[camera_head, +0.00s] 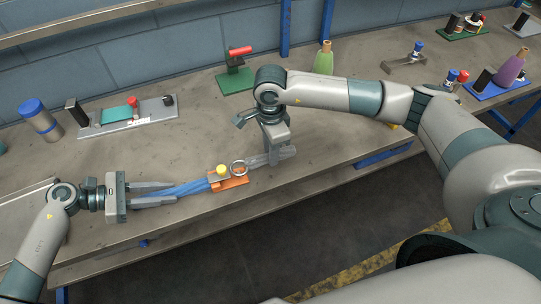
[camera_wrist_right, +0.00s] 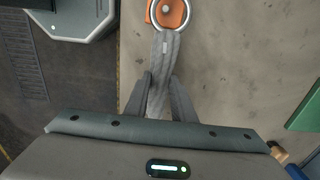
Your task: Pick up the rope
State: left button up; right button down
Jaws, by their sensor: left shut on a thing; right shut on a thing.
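A blue rope (camera_head: 190,188) lies along the table from my left gripper to an orange fixture (camera_head: 233,183) with a yellow knob (camera_head: 221,170) and a metal ring (camera_head: 239,168). My left gripper (camera_head: 165,192) is shut on the blue rope's left end. A grey rope (camera_head: 257,161) extends from the ring to the right. My right gripper (camera_head: 276,154) is shut on it from above. In the right wrist view, the grey rope (camera_wrist_right: 165,55) runs from the ring (camera_wrist_right: 167,14) between the fingers (camera_wrist_right: 158,98). The blue rope is out of that view.
A green stand with a red handle (camera_head: 237,67), a green cone (camera_head: 323,58) and a grey tray (camera_head: 130,117) stand further back. A blue-capped cylinder (camera_head: 40,119) is at the left. The table's front edge is close to the ropes. Bare table lies behind them.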

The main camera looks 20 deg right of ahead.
notch_tip(320, 180, up, 8)
jog(key=shift+f, duration=0.1)
dwell(0.5)
pick_arm(q)
jog(key=o, duration=1.2)
jog(key=shift+c, duration=0.2)
jog(key=v, duration=1.2)
jog(key=shift+f, duration=0.1)
